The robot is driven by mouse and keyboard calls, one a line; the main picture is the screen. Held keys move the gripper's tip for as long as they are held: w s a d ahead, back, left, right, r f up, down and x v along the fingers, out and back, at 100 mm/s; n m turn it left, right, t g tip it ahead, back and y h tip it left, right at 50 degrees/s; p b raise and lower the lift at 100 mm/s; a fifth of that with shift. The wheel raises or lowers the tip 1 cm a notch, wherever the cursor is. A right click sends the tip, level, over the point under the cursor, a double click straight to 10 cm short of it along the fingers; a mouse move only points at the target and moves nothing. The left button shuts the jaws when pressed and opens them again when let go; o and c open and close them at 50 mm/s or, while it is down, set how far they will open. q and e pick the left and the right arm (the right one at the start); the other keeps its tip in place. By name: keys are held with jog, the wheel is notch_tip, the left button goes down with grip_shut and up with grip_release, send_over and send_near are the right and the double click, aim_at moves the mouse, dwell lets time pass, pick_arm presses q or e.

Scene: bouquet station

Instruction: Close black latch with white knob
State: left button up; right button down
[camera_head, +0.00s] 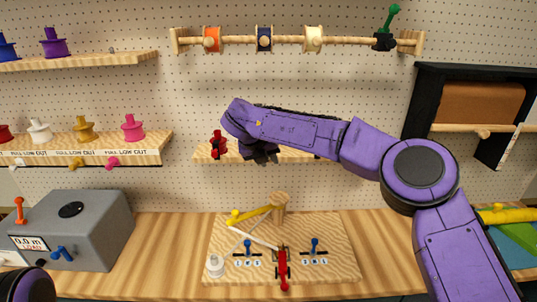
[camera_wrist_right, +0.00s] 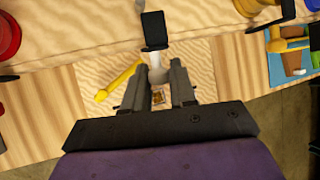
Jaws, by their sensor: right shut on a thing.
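The black latch (camera_wrist_right: 154,30) shows in the right wrist view on the edge of a pale wooden shelf. A white knob (camera_wrist_right: 158,76) shows below it, between the fingertips of my right gripper (camera_wrist_right: 160,90). The gripper is shut on this knob. In the head view my right gripper (camera_head: 262,155) is in front of the small middle shelf (camera_head: 300,156), and I cannot make out the latch or its knob there. A red latch (camera_head: 218,145) stands at the left of that shelf. Only a purple part of my left arm shows at the lower left; its gripper is out of view.
Below, a wooden board (camera_head: 340,262) on the bench holds a yellow lever (camera_head: 250,214), a red lever (camera_head: 283,268) and small blue levers. A grey box (camera_head: 85,225) stands at left. A rail (camera_head: 340,41) with spools runs above. A black-framed cabinet (camera_head: 418,105) is at right.

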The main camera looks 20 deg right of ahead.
jog(key=shift+w+r+g+y, duration=0.3)
jog(key=shift+r+g+y, duration=0.1)
jog(key=shift+g, duration=0.6)
jog(key=shift+d, duration=0.1)
jog(key=c, duration=1)
grip_release()
jog(key=shift+a+r, duration=0.2)
jog(key=shift+r, duration=0.15)
jog(key=v, duration=1)
jog(key=shift+f, duration=0.1)
jog(key=shift+d, duration=0.1)
